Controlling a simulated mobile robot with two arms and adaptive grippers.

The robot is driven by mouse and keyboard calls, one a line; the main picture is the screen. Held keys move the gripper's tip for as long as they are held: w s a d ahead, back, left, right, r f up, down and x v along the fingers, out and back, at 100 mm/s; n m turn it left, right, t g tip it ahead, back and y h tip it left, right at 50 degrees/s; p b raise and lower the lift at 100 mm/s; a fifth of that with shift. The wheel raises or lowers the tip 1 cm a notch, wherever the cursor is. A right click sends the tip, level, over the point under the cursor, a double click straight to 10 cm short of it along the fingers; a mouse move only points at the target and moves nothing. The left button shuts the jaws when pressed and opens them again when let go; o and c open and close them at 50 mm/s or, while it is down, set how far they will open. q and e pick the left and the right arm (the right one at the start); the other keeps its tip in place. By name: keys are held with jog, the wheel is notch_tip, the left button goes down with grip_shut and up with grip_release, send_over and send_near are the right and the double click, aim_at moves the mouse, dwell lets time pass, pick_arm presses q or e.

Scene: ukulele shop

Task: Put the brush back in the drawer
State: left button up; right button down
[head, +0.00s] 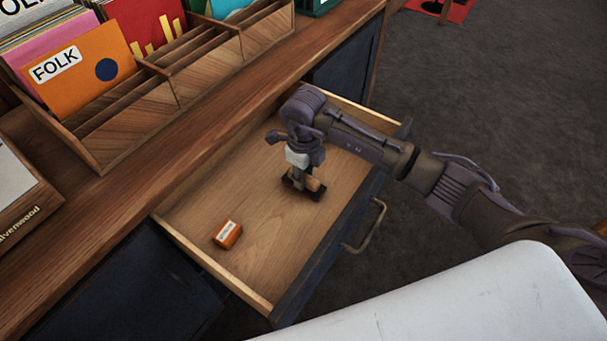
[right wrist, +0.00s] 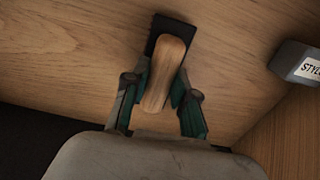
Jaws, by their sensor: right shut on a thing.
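The brush (head: 313,185), with a pale wooden handle and a dark pad, is low inside the open drawer (head: 262,195). My right gripper (head: 301,178) reaches down into the drawer and is shut on the brush. In the right wrist view the brush handle (right wrist: 165,72) sits between the two fingers (right wrist: 160,100), with the dark pad beyond it against the wooden floor. I cannot tell whether the pad touches the drawer floor. My left gripper is not in view.
An orange labelled box (head: 227,234) lies in the drawer's front left part. The right wrist view shows a grey box (right wrist: 297,62) with a partly cut-off label near a drawer wall. Record bins (head: 125,120) stand on the counter. Bare drawer floor lies around the brush.

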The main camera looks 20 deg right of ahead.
jog(key=shift+f, duration=0.15)
jog(key=c, duration=0.9)
grip_release()
jog(key=shift+c, duration=0.2)
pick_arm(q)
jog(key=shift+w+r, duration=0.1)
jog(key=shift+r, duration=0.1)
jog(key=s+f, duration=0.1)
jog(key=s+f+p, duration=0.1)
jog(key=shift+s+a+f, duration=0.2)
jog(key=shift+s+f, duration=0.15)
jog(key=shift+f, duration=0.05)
pick_arm(e)
notch_tip(320, 180, up, 12)
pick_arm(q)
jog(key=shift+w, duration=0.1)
